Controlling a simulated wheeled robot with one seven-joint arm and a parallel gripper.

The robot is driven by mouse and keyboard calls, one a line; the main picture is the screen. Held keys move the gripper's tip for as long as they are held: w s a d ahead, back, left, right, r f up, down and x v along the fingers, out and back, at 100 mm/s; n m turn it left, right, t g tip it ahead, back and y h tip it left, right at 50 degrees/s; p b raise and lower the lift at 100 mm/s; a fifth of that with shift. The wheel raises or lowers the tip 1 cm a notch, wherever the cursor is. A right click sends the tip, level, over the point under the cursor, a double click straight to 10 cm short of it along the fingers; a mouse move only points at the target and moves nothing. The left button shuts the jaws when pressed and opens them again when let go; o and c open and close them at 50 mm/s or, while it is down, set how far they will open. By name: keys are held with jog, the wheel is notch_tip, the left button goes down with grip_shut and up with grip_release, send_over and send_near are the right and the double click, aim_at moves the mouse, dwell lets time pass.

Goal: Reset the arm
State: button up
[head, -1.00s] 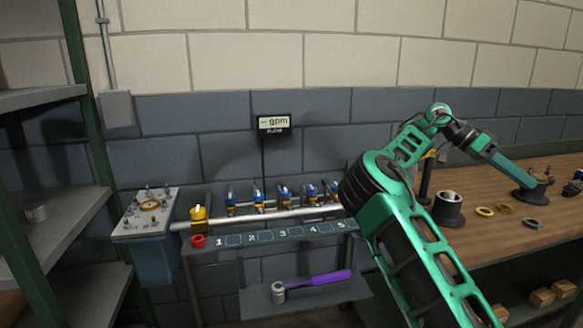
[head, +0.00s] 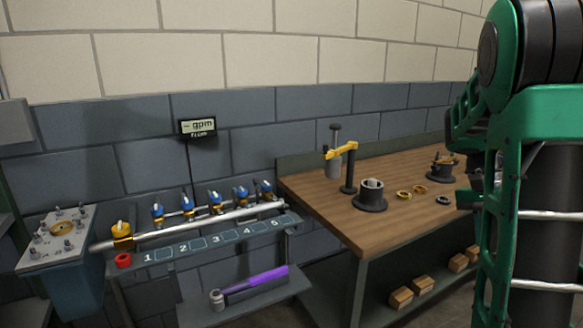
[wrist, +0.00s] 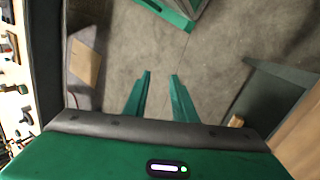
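My arm, green and black, stands folded upright along the right edge of the head view. My gripper (wrist: 160,76) shows in the wrist view with its two green fingers apart and nothing between them. It points down over the bare grey concrete floor (wrist: 215,50). In the head view I cannot make out the fingers; they are hidden or cut off.
A wooden workbench (head: 320,205) holds a dark cylindrical fixture (head: 371,196), a post with a yellow arm (head: 342,153) and brass rings (head: 404,194). Left are a numbered valve rack (head: 200,243), a purple-handled tool (head: 255,284) and a panel box (head: 60,240). Small wooden blocks (head: 401,297) sit below.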

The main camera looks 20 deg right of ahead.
jog(key=s+a+f+n+t, duration=0.1)
jog(key=s+a+n+t, duration=0.1)
jog(key=s+a, duration=0.3)
jog(key=s+a+f+n+t, duration=0.2)
jog(key=s+a+n, duration=0.3)
jog(key=a, duration=0.8)
jog(key=shift+s+a+f+t+y, duration=0.2)
jog(key=shift+s+t+y, duration=0.1)
jog(key=shift+y, duration=0.1)
jog(key=shift+w+d+f, duration=0.25)
jog(key=shift+w+d, duration=0.05)
jog(key=shift+w, duration=0.4)
